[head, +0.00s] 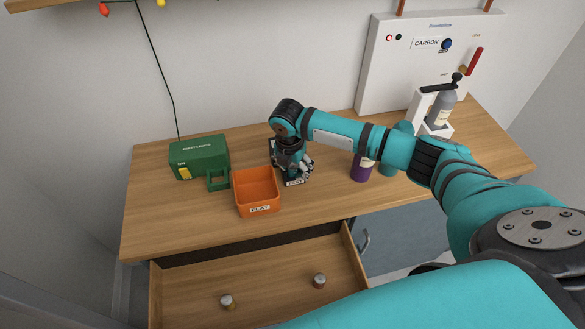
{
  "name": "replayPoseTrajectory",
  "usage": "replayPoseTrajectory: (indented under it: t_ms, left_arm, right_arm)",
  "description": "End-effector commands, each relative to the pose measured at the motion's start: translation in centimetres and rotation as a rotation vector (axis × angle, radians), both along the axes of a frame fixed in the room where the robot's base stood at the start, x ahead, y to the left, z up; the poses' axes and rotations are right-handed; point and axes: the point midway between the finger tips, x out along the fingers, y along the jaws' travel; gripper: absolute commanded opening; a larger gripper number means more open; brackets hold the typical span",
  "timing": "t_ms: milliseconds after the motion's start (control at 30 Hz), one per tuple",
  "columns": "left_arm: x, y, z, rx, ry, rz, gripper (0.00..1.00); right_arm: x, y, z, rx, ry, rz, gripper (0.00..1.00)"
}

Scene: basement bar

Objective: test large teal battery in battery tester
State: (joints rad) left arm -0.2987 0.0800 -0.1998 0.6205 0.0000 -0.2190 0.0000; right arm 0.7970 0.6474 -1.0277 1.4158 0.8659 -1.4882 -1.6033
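The battery tester (295,182), a small dark unit with a white label reading TEST, stands on the wooden worktop. My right gripper (298,168) points down right over it and hides most of it. I cannot tell whether the fingers are open or shut, or whether a battery is between them. No large teal battery shows clearly; it may be hidden by the gripper. Two small batteries with pale tops stand in the open drawer, one on the left (227,302) and one on the right (319,281). My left gripper is out of view.
An orange bin (258,210) labelled FLAT stands left of the tester, beside a green party lights box (200,159). A purple can (361,170) stands to the right, under my arm. A grey bottle in a white stand (441,108) is farther right. The drawer (180,295) is open.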

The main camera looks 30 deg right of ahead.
Motion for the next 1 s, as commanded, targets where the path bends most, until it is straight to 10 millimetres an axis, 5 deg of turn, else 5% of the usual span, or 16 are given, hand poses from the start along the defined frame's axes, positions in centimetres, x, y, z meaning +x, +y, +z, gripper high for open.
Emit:
replayPoseTrajectory:
  t_ms: [167,633,1000]
  left_arm:
    - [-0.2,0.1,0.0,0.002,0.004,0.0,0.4]
    - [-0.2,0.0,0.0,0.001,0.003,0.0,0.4]
    - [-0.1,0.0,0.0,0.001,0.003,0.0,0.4]
  right_arm:
    - [-0.2,0.1,1.2,0.0,0.001,0.001,0.63]
    - [-0.8,1.1,10.4,0.001,-0.003,0.001,0.63]
    - [-1.0,1.2,12.0,-0.001,-0.001,0.001,0.63]
